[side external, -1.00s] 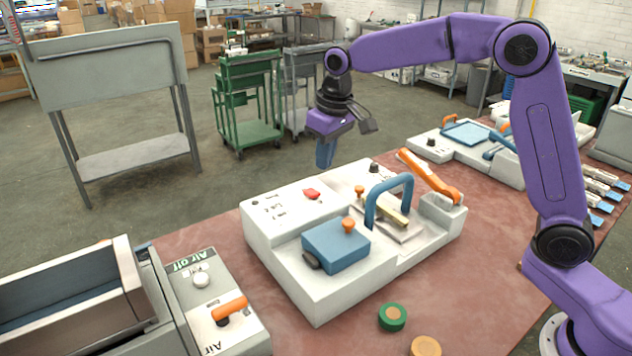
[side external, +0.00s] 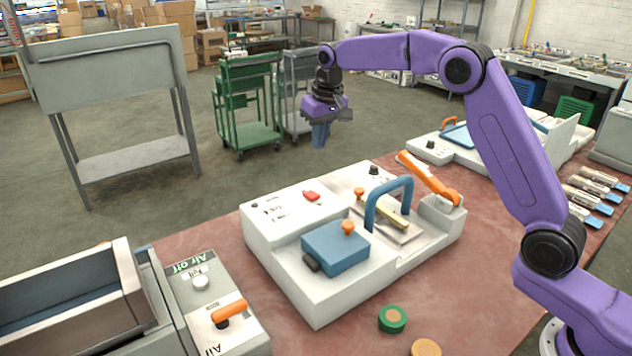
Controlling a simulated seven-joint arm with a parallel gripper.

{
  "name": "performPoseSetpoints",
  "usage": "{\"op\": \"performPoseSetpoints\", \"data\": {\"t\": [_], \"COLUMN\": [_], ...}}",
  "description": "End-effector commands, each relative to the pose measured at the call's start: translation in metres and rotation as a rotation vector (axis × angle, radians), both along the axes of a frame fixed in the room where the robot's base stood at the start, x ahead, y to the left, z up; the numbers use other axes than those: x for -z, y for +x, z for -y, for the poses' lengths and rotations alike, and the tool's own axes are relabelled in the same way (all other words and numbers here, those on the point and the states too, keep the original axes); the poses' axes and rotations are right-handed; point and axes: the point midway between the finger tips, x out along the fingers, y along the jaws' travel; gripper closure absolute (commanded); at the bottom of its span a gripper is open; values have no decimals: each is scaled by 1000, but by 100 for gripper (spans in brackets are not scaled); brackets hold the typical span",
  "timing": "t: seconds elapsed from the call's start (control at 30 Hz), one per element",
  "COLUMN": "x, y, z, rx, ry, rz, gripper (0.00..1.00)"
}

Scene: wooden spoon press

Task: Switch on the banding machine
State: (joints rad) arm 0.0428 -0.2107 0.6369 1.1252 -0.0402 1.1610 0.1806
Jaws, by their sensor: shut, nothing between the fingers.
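A white machine (side external: 290,273) stands in the middle of the red-brown table; no readable label shows which machine is the banding machine. A red switch (side external: 311,196) sits on its back left panel, with small black markings beside it. I cannot tell its on or off position. The machine also carries a blue block (side external: 336,247) with an orange knob, a blue arched handle (side external: 371,205) and an orange lever (side external: 429,177). My gripper (side external: 320,136) is shut and empty, its blue fingers pointing down.
A grey unit (side external: 240,338) marked "Air off", with an orange lever (side external: 228,308), stands at front left. A second white machine (side external: 473,168) stands at back right. Two round pieces, one green-rimmed (side external: 392,319) and one tan (side external: 426,348), lie at the front.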

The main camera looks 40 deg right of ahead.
Motion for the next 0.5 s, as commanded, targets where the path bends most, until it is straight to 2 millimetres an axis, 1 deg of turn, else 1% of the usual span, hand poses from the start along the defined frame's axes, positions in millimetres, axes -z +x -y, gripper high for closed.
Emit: {"op": "performPoseSetpoints", "data": {"t": [0.17,0.27,0.5], "x": [10,24,68], "y": [2,4,14], "z": [0,0,0], "rx": [0,0,0], "ry": [-1,-1,-1], "rz": [-4,-5,-5], "gripper": [100,100,100]}}
